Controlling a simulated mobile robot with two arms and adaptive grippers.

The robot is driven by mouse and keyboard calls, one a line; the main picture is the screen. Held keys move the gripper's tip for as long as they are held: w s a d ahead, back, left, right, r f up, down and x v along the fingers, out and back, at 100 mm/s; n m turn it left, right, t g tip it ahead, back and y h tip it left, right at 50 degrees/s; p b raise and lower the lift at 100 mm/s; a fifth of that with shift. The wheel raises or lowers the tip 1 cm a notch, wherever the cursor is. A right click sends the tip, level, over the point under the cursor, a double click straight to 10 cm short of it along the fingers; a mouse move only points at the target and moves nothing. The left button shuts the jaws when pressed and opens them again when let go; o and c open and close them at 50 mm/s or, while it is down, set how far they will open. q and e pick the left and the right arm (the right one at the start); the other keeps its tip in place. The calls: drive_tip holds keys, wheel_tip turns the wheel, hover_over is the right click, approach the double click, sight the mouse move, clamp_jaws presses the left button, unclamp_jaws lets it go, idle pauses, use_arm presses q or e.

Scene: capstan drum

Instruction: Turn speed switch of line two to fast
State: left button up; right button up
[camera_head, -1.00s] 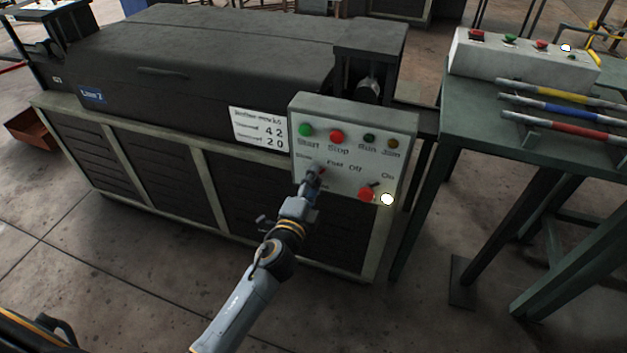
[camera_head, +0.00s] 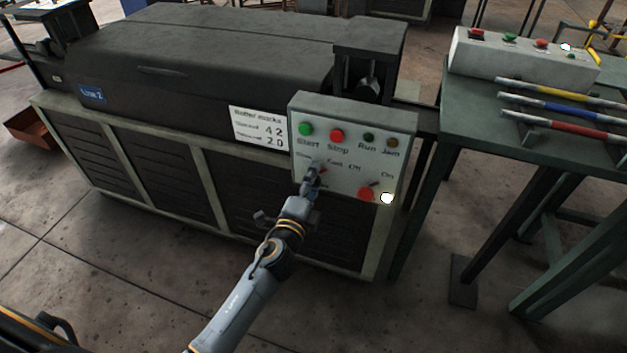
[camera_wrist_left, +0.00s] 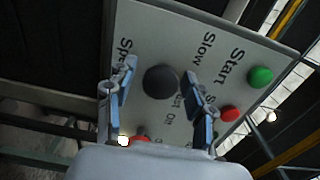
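The control panel (camera_head: 352,150) is a light grey box on the front of the dark machine, whose blue plate (camera_head: 92,96) reads Line 2. My left gripper (camera_head: 315,172) is at the panel's lower left, in front of the speed switch. In the left wrist view the speed switch (camera_wrist_left: 161,82) is a round dark knob, with "Slow" and part of "Speed" readable nearby. There my left gripper (camera_wrist_left: 160,72) is open, one finger on each side of the knob. Gaps show between fingers and knob; the switch's pointer direction cannot be told. My right gripper is not in view.
A green start button (camera_head: 306,130) and a red stop button (camera_head: 337,136) sit above the switch. A red knob (camera_head: 366,194) is at the lower right of the panel. A green table (camera_head: 470,120) with colored bars stands to the right.

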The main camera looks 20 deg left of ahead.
use_arm(q)
drive_tip(key=shift+s, duration=0.15)
drive_tip(key=s, duration=1.1)
drive_tip(key=shift+s+a, duration=0.2)
drive_tip(key=shift+s, duration=0.2)
drive_tip(key=shift+f, duration=0.1)
